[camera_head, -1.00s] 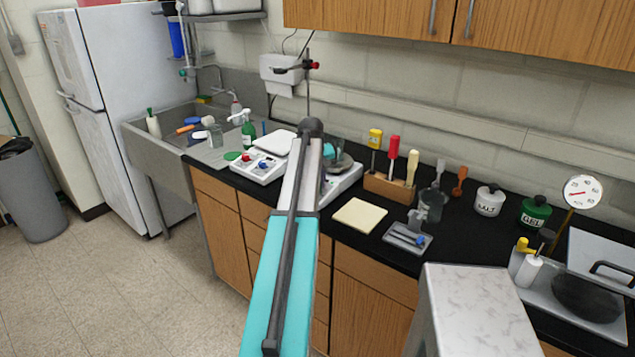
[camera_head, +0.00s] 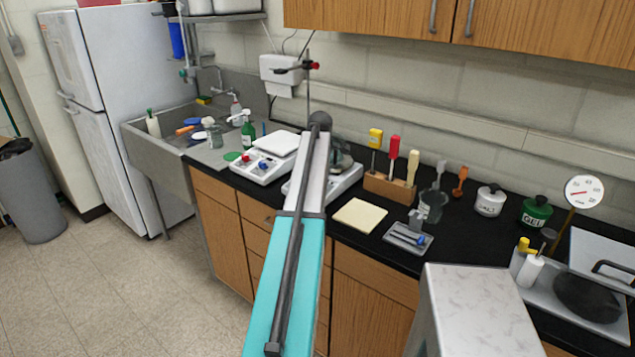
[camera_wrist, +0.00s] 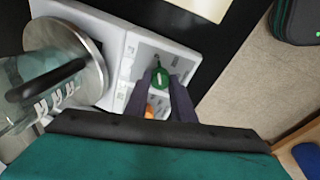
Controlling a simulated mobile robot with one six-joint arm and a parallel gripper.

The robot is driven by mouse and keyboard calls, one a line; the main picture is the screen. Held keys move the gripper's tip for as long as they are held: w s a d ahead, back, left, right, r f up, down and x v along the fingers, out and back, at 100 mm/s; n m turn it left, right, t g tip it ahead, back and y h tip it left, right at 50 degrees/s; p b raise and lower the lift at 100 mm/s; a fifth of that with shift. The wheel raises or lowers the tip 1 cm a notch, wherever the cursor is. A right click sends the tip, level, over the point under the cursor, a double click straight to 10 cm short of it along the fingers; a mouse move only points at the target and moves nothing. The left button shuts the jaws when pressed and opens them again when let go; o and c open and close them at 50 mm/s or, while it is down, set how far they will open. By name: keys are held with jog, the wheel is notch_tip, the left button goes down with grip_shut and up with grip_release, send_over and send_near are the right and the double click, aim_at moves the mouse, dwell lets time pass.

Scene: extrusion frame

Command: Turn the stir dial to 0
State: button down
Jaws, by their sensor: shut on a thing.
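In the wrist view, my gripper (camera_wrist: 161,84) has its two dark fingers on either side of a small green dial (camera_wrist: 161,77) and is shut on it. The green dial has a pale mark on its face, and the print around it is too small to read. An orange dial (camera_wrist: 151,109) sits just below it, partly hidden by the fingers. Both are on the panel of a white hotplate stirrer (camera_wrist: 113,89). In the head view the stirrer (camera_head: 349,180) is partly behind my arm, and my gripper is hidden there.
A glass vessel (camera_wrist: 40,85) stands on the stirrer's round metal plate (camera_wrist: 92,48). In the head view, a white unit with red and blue knobs (camera_head: 262,168) is left of my arm. A yellow pad (camera_head: 360,215) and a tool block (camera_head: 390,187) are to the right.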

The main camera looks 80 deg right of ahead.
jog(key=shift+s+n, duration=0.35)
jog(key=shift+n, duration=0.05)
jog(key=c, duration=1.5)
grip_release()
jog(key=shift+s+a+r, duration=0.1)
jog(key=shift+r, duration=0.05)
jog(key=shift+w, duration=0.25)
jog(key=shift+a+r+b, duration=0.1)
jog(key=shift+r+b, duration=0.2)
jog(key=shift+r, duration=0.4)
jog(key=b+v, duration=0.3)
jog(key=v, duration=0.9)
jog(key=shift+s+r, duration=0.1)
jog(key=shift+s, duration=0.05)
